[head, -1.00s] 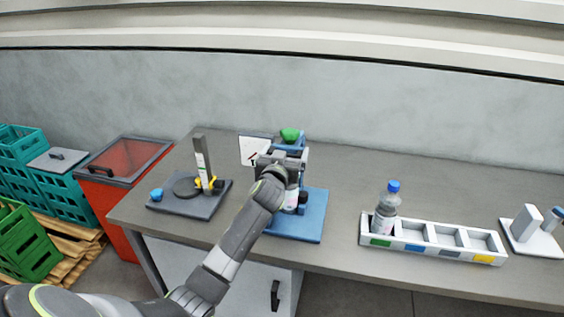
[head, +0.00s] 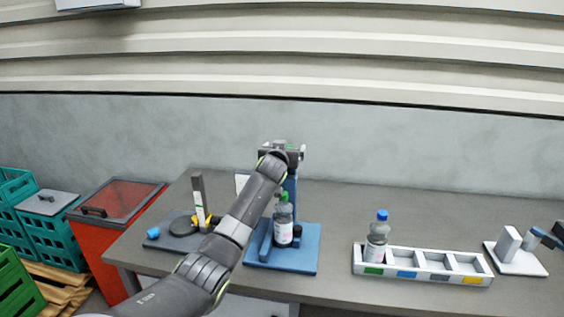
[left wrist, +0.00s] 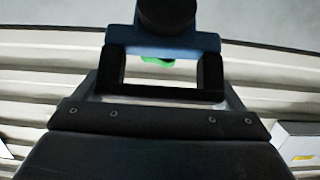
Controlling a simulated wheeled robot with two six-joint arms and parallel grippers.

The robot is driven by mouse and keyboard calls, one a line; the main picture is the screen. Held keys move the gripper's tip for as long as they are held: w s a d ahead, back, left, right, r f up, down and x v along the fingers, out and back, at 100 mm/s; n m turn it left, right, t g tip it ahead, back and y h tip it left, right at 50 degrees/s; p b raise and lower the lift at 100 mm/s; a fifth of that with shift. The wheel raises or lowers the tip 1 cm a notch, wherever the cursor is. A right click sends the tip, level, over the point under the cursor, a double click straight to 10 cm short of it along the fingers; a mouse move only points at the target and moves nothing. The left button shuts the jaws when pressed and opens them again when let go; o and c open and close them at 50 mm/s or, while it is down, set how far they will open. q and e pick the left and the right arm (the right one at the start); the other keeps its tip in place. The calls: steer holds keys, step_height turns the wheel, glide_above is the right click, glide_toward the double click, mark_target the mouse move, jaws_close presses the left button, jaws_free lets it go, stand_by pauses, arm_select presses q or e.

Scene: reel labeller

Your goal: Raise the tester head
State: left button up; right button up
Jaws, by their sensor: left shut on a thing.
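The tester is a blue stand with a blue base plate (head: 298,259) and an upright column (head: 291,186) in the head view. A clear bottle with a green cap (head: 284,215) stands upright on its base. My left gripper (head: 281,152) is at the top of the column, above the bottle, shut on the tester head. In the left wrist view the head shows as a blue bar (left wrist: 165,43) with a black round part, across the tips of my left gripper (left wrist: 163,72). A green patch shows between the fingers. The arm and gripper hide much of the head in the head view.
A dark plate with a grey post (head: 199,200) is left of the tester. A white sectioned tray (head: 424,278) with a blue-capped bottle (head: 377,236) is to the right, then a white stand (head: 518,262). A red bin (head: 108,230) stands beside the table.

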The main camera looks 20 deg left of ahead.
arm_select(q)
steer(key=shift+w+a+r, duration=0.15)
steer(key=shift+w+r, duration=0.25)
steer(key=shift+w, duration=0.05)
steer(key=shift+f, duration=0.4)
stand_by(0.6)
steer(key=o, duration=1.1)
steer(key=shift+w+f, duration=0.15)
steer(key=shift+s+r+p, duration=0.45)
steer(key=shift+r+p, duration=0.3)
steer(key=shift+p, duration=0.35)
steer(key=s+d+r+p, duration=0.3)
steer(key=s+r+p, duration=0.4)
steer(key=s+r, duration=0.5)
steer(key=shift+p+v, duration=0.4)
steer(key=shift+v, duration=0.35)
